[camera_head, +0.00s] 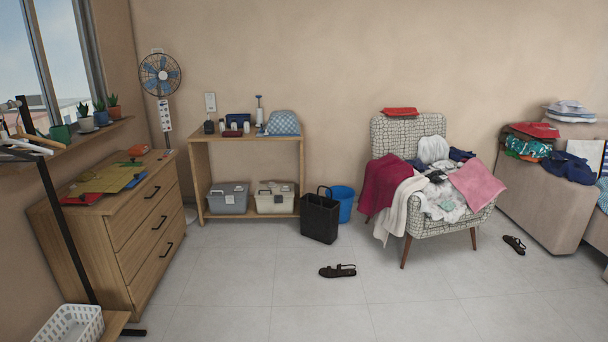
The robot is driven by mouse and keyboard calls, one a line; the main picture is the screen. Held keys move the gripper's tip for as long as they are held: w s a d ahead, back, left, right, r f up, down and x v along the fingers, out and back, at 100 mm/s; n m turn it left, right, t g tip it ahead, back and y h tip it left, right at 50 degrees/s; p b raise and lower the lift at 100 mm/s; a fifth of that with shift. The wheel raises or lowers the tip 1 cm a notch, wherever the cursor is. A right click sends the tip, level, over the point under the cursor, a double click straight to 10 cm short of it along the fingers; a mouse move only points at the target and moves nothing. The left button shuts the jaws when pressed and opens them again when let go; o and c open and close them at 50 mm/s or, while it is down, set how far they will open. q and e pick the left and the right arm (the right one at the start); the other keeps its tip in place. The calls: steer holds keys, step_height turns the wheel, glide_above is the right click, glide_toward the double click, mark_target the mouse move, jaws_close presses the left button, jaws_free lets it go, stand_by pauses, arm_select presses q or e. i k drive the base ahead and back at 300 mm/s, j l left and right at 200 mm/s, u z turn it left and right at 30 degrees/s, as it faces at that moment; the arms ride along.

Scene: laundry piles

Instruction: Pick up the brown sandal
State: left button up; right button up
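A dark brown sandal (338,271) lies on the grey tiled floor in front of the black bag, near the middle of the view. A second dark brown sandal (514,244) lies on the floor at the right, between the armchair and the beige sofa. Both lie apart from other things. Neither of my grippers is in view.
A patterned armchair (396,134) heaped with clothes stands behind the sandals. A black bag (320,217) and blue bucket (343,202) stand beside a wooden shelf (245,139). A wooden dresser (146,240) and white basket (74,325) are at left. The front floor is clear.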

mark_target(338, 269)
steer(key=i, duration=0.8)
steer(key=i+j+z, duration=0.1)
steer(key=i, duration=0.7)
steer(key=i+j, duration=0.15)
steer(key=i, duration=0.7)
